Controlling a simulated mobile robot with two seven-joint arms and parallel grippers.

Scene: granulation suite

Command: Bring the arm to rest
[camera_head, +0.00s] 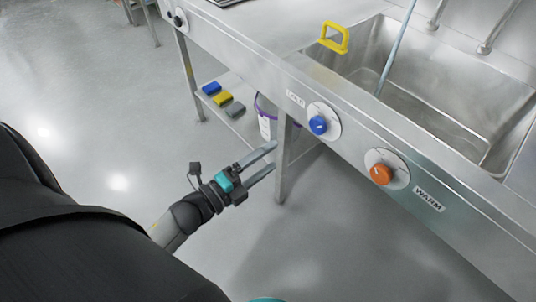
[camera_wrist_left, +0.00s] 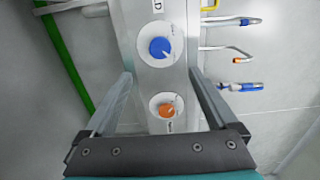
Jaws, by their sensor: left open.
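My left gripper (camera_head: 268,162) comes in from the lower left in the head view. It is open and empty, its two fingers apart, in front of the sink bench's front leg and below its front panel. In the left wrist view the open fingers (camera_wrist_left: 160,85) frame the panel with a blue knob (camera_wrist_left: 160,48) and an orange knob (camera_wrist_left: 167,110). The same blue knob (camera_head: 318,125) and orange knob (camera_head: 381,174) show in the head view, right of the gripper and apart from it. My right gripper is in neither view.
The steel sink (camera_head: 430,115) has a yellow handle (camera_head: 334,38) at its rim and a pale rod leaning in it. A lower shelf holds blue, yellow and grey blocks (camera_head: 222,97) and a white bucket (camera_head: 265,122). The floor (camera_head: 100,90) at left is clear.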

